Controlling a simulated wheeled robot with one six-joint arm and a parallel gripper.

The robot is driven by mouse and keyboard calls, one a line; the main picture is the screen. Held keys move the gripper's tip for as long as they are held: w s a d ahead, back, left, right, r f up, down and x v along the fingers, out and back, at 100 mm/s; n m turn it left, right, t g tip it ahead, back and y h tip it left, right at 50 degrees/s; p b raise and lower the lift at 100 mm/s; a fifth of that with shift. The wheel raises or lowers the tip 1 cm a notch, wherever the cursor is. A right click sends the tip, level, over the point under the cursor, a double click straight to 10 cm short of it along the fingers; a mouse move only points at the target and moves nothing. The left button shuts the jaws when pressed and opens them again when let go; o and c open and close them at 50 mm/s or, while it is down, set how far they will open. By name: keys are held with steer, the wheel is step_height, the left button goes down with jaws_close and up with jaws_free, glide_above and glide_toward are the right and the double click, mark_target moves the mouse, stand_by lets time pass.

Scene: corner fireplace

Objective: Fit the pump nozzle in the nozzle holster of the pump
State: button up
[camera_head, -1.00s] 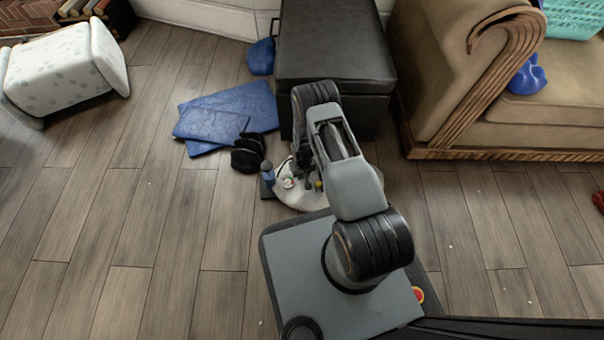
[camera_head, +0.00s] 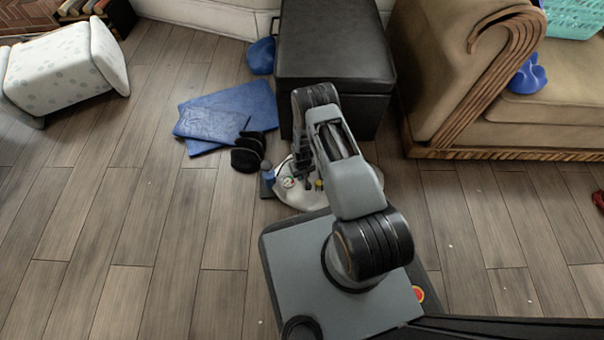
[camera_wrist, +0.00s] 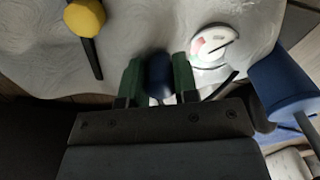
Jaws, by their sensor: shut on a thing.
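My gripper (camera_wrist: 158,78) has its two green fingers on either side of a dark blue piece, which looks like the pump nozzle (camera_wrist: 158,74); its lower part is hidden by the gripper body. It sits just over a white, wrinkled surface (camera_wrist: 130,30). A round white gauge (camera_wrist: 213,46) with a red patch is just right of the fingers. A blue cylinder (camera_wrist: 283,92), possibly part of the pump, stands further right; it also shows in the head view (camera_head: 267,171). I cannot make out the nozzle holster. In the head view my arm hides much of the white thing (camera_head: 300,200).
A yellow knob (camera_wrist: 85,17) with a dark stem is left of my fingers. Black rounded pieces (camera_head: 247,152) and blue mats (camera_head: 225,117) lie beyond. A black ottoman (camera_head: 335,50) and a tan sofa (camera_head: 440,80) stand behind.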

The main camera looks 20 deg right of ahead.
steer(key=shift+f, duration=0.85)
steer(key=o, duration=0.9)
steer(key=shift+o, duration=0.2)
step_height(320, 180, up, 14)
steer(key=p, duration=0.6)
steer(key=shift+f, duration=0.1)
